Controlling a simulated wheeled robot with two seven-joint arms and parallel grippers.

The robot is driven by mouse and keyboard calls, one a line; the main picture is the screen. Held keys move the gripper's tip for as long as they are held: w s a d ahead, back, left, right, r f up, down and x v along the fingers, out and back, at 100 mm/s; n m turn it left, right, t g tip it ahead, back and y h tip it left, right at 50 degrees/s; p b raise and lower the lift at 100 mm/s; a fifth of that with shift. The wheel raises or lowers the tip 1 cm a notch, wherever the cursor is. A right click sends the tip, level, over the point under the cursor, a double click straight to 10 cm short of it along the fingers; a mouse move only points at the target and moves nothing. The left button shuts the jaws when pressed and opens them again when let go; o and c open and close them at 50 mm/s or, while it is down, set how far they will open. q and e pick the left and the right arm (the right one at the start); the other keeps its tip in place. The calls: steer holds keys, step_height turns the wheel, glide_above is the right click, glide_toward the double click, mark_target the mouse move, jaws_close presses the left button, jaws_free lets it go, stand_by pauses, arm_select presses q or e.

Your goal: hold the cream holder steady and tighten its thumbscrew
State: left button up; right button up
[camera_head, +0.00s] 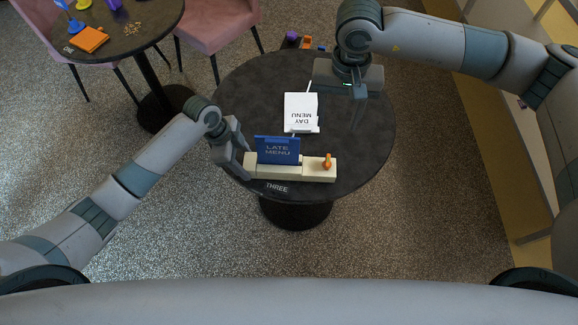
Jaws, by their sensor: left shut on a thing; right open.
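The cream holder (288,173) lies lengthwise near the front edge of the round dark table. A blue "LATE MENU" card (277,150) stands upright in it. An orange thumbscrew (327,162) sticks up near the holder's right end. My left gripper (243,166) is shut on the holder's left end; its fingertips are partly hidden. My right gripper (357,112) is open and empty above the table's right side, behind and to the right of the thumbscrew, apart from it.
Small orange, purple and blue items (306,42) sit beyond the table's back edge. Another table (115,38) with pink chairs is at the back left. The table's right side is clear.

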arm_select(q)
steer(key=o, duration=1.3)
steer(key=shift+c, duration=0.2)
steer(key=v, duration=1.2)
